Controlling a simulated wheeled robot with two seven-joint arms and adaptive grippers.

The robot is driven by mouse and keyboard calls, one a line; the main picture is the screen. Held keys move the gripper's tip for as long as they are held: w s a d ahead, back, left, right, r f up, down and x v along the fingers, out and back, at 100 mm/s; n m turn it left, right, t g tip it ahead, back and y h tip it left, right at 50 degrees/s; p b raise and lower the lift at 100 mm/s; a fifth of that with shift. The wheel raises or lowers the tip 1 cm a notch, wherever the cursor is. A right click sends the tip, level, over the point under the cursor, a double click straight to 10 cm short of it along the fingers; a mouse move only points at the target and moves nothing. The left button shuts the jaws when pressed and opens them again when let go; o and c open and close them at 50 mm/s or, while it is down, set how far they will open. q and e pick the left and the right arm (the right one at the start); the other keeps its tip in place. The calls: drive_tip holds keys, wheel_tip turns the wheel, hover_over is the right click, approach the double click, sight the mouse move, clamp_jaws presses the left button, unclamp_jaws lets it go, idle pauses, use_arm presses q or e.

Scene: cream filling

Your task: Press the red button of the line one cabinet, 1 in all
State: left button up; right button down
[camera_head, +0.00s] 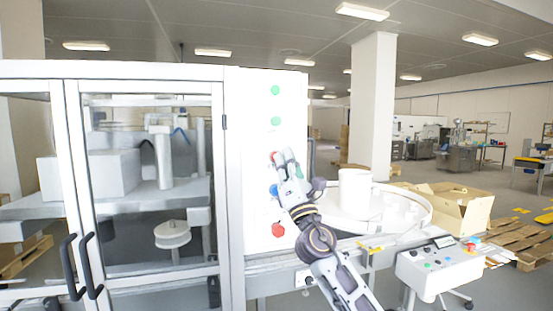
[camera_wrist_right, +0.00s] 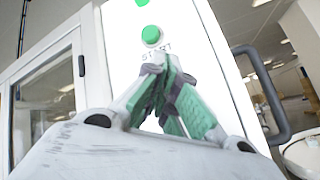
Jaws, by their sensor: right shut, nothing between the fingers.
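The cabinet's white control panel (camera_head: 259,118) stands upright in the head view. It carries two green buttons, the upper (camera_head: 275,90) and the lower (camera_head: 275,121). A red button (camera_head: 273,155) shows below them, partly covered by my right gripper (camera_head: 286,158). My right gripper is shut and empty, its tips at the panel by the red button; I cannot tell if they touch. In the right wrist view my gripper tips (camera_wrist_right: 163,68) sit just below a green button (camera_wrist_right: 151,34), and no red button shows. A larger red knob (camera_head: 278,230) sits lower on the panel. My left gripper is not in view.
A glass-doored cabinet section (camera_head: 150,190) with black handles (camera_head: 80,266) lies to the left. A round table (camera_head: 340,219) with a white drum (camera_head: 355,180) stands right of the panel. A grey control box (camera_head: 438,268) and a cardboard box (camera_head: 460,210) are farther right.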

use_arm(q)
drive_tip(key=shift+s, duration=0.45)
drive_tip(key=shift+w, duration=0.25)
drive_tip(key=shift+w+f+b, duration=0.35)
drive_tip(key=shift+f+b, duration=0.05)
use_arm(e)
drive_tip(key=shift+w+a, duration=0.1)
drive_tip(key=shift+w, duration=0.3)
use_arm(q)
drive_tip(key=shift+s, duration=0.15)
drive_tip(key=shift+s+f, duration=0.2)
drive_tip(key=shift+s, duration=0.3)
use_arm(e)
drive_tip(key=shift+w, duration=0.15)
